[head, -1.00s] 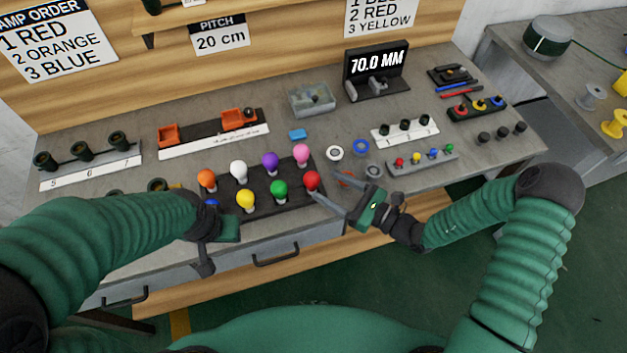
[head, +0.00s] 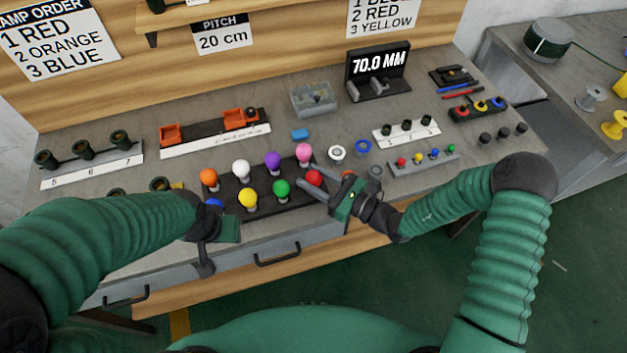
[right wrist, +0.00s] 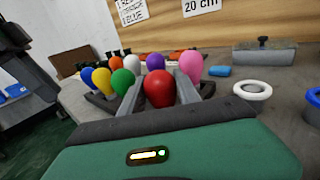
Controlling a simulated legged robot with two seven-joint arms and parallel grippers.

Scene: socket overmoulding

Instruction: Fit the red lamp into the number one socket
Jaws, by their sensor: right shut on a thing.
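The red lamp (head: 314,177) is at the right front end of the dark lamp rack (head: 263,205). It also shows in the right wrist view (right wrist: 159,88), between the two fingers. My right gripper (head: 306,175) is shut on the red lamp, which appears still at its place in the rack. My left gripper (head: 207,232) hangs over the bench's front edge near the blue lamp (head: 214,204); its finger opening is not clear. Dark sockets (head: 84,150) stand behind a strip marked 5, 6, 7. Another dark socket (head: 160,185) is partly hidden by my left arm. I cannot read a number one there.
Orange, white, purple, pink, yellow and green lamps (head: 282,188) crowd the rack beside the red one. A white ring (head: 337,153) and a blue ring (head: 363,146) lie to the right. A display (head: 378,63) reads 70.0 MM. The lamp order sign (head: 58,38) lists red first.

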